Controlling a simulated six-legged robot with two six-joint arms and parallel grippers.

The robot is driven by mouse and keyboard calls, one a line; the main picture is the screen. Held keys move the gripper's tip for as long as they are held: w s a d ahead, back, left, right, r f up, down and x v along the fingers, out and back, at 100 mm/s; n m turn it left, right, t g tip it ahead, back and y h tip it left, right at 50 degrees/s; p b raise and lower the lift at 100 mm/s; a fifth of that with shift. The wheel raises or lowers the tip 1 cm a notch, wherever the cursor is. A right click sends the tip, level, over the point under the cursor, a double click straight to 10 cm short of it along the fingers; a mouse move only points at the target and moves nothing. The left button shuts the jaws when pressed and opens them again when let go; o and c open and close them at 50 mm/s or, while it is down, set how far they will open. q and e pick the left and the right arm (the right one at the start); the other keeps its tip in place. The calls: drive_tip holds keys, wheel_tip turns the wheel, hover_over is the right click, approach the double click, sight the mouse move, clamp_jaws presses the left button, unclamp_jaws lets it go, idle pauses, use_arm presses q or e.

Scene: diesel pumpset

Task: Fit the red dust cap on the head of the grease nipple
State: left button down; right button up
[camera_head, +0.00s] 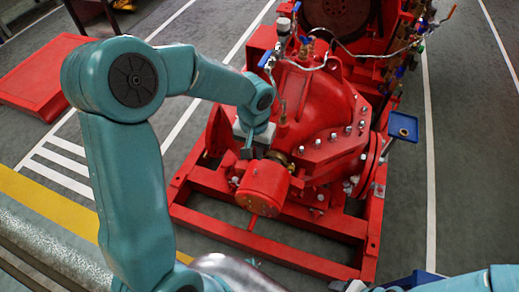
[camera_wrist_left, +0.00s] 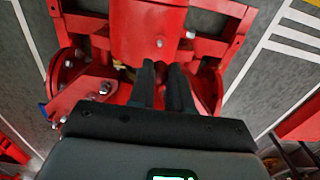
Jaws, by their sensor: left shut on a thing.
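My left gripper (camera_head: 246,153) is at the pump, just above and left of the red cylindrical bearing housing (camera_head: 263,187). In the left wrist view its two dark fingers (camera_wrist_left: 163,88) are close together, with a narrow gap, and point at the red housing (camera_wrist_left: 150,30). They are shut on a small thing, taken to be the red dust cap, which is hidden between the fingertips. I cannot make out the grease nipple; it is too small or hidden behind the fingers. My right gripper is out of view.
The red pump casing (camera_head: 315,110) with bolts and thin pipes stands right behind the gripper. A red base frame (camera_head: 290,258) surrounds it below. A small blue tray (camera_head: 403,120) with a small brownish round thing in it is at the right. The grey floor is clear at far right.

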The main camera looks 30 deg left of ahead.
use_arm(q)
wheel_tip(320, 180, down, 6)
drive_tip(key=b, duration=0.5)
idle(0.4)
drive_tip(key=shift+b, duration=0.4)
idle(0.6)
drive_tip(key=shift+f+b, duration=1.45)
drive_tip(key=shift+f, duration=0.1)
drive_tip(key=c, duration=1)
unclamp_jaws()
